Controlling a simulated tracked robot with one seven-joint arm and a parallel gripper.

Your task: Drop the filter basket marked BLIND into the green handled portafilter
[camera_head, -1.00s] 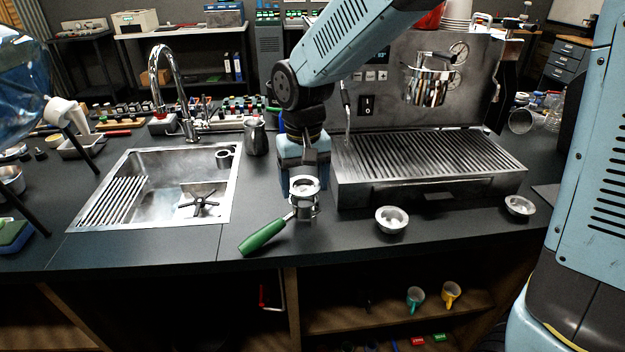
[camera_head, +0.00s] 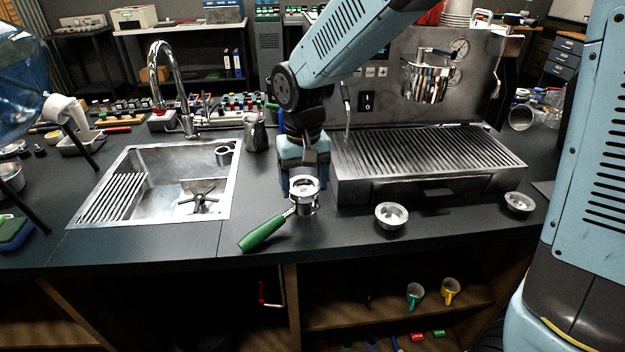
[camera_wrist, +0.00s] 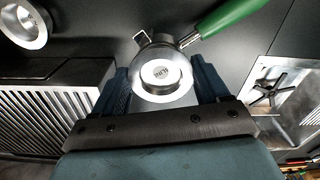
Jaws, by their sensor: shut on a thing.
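The green handled portafilter (camera_head: 264,232) rests on the counter in front of my gripper (camera_head: 304,180), its handle pointing to the lower left. The handle (camera_wrist: 228,17) also shows at the top of the wrist view. The filter basket (camera_wrist: 160,75), a round metal cup with a pale inner disc and small dark lettering that seems to read BLIND, is between my fingers. My gripper (camera_wrist: 162,88) is shut on it, over the portafilter's head. In the head view the basket (camera_head: 304,187) is at the portafilter's mouth; I cannot tell how deep it sits.
Two other metal baskets stand on the counter to the right, one nearer (camera_head: 391,215) and one farther (camera_head: 519,202). The espresso machine's drip tray (camera_head: 430,165) is close on my gripper's right. A sink (camera_head: 150,190) and a steel pitcher (camera_head: 255,136) are left of it.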

